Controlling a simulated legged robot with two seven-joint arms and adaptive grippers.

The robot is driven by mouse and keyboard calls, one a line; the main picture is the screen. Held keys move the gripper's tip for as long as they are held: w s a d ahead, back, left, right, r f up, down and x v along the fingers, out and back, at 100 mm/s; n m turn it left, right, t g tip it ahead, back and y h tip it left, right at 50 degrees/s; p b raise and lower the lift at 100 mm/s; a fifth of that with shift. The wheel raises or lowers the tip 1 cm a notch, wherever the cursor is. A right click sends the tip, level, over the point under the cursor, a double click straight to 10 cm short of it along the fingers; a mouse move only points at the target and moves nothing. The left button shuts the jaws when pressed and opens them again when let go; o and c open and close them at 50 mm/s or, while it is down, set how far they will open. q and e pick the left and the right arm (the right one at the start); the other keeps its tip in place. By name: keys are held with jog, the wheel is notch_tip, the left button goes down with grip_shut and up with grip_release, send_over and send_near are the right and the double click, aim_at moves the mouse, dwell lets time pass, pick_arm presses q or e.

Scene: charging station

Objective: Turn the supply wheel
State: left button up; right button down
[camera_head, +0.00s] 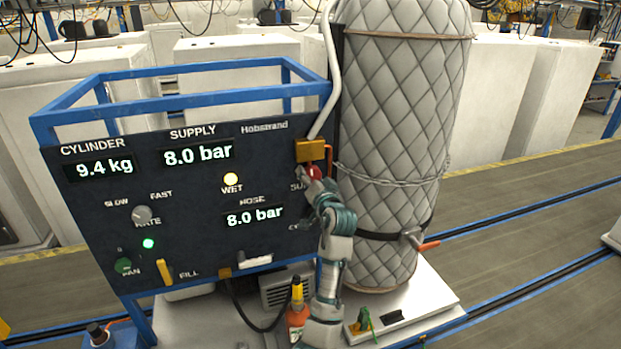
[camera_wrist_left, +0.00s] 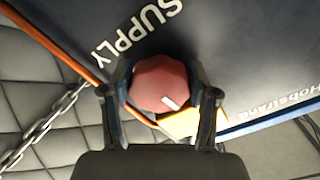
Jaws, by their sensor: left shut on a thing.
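The red supply wheel (camera_head: 314,172) is on the right edge of the dark panel, mostly covered by my gripper in the head view. In the left wrist view the wheel (camera_wrist_left: 158,84) is a faceted red knob with a white mark at its lower right. My left gripper (camera_head: 308,178) is shut on it; in the left wrist view its two fingers (camera_wrist_left: 162,100) sit on either side of the wheel. The word SUPPLY is printed beside it. The supply display (camera_head: 198,155) reads 8.0 bar. My right gripper is not in view.
The dark panel (camera_head: 200,210) in a blue frame carries other knobs and displays. A quilted grey tank (camera_head: 400,120) with a chain (camera_head: 390,178) stands close to the right of the wheel. A brass block (camera_head: 310,150) sits just above it. An orange-red bottle (camera_head: 297,318) stands below.

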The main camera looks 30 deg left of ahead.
pick_arm(q)
jog(key=shift+r+m, duration=0.15)
jog(key=shift+m, duration=0.75)
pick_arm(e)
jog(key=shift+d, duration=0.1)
pick_arm(q)
jog(key=o, duration=0.9)
jog(key=shift+c, duration=0.2)
jog(key=o, duration=0.3)
jog(key=shift+w+f, duration=0.15)
jog(key=shift+f, duration=0.05)
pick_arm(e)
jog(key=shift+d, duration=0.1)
pick_arm(q)
jog(key=shift+d, duration=0.1)
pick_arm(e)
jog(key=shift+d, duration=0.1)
pick_arm(q)
jog(key=v, duration=1.2)
jog(key=shift+w+f, duration=0.1)
jog(key=shift+f, duration=0.05)
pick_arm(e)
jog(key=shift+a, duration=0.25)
